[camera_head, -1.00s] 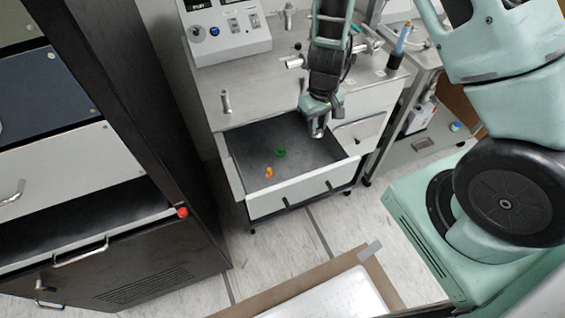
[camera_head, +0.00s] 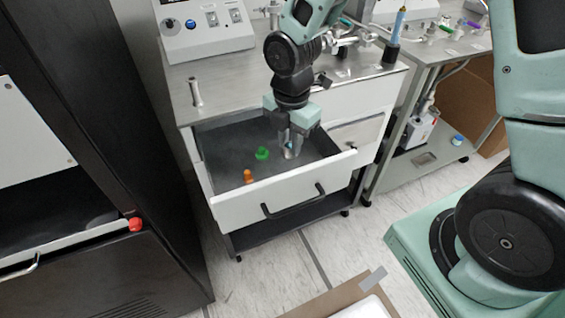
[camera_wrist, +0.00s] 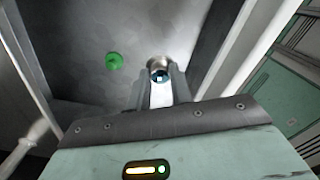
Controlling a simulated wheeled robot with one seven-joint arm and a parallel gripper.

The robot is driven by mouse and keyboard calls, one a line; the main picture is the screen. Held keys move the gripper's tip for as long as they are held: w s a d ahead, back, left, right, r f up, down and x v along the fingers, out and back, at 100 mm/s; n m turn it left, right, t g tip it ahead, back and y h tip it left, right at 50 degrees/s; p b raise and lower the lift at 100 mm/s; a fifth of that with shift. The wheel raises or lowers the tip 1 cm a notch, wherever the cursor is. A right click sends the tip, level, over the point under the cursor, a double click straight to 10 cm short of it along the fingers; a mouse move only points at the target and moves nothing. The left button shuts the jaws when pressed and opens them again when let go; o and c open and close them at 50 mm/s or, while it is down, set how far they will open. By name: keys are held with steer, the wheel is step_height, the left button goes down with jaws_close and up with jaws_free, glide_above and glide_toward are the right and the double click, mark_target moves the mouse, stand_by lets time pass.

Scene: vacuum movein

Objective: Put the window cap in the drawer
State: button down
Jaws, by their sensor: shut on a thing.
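The open drawer (camera_head: 268,200) is pulled out of the metal cabinet, and its dark floor shows. My gripper (camera_head: 289,150) points down inside the drawer's outline, toward its right side. It is shut on the window cap (camera_wrist: 158,66), a small metallic round piece with a dark, bluish centre. The cap also shows between the fingertips in the head view (camera_head: 288,153). I cannot tell whether the cap touches the drawer floor.
A green piece (camera_head: 262,153) and an orange piece (camera_head: 249,176) lie in the drawer, left of my gripper. The green piece also shows in the wrist view (camera_wrist: 115,61). A metal post (camera_head: 195,92) stands on the cabinet top. A dark cabinet (camera_head: 130,150) stands at left.

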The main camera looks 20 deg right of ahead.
steer(key=shift+f, duration=3.3)
steer(key=shift+f+b, duration=0.2)
steer(key=shift+b, duration=0.15)
steer(key=c, duration=1.3)
jaws_free()
steer(key=shift+r, duration=0.1)
steer(key=shift+o, duration=0.2)
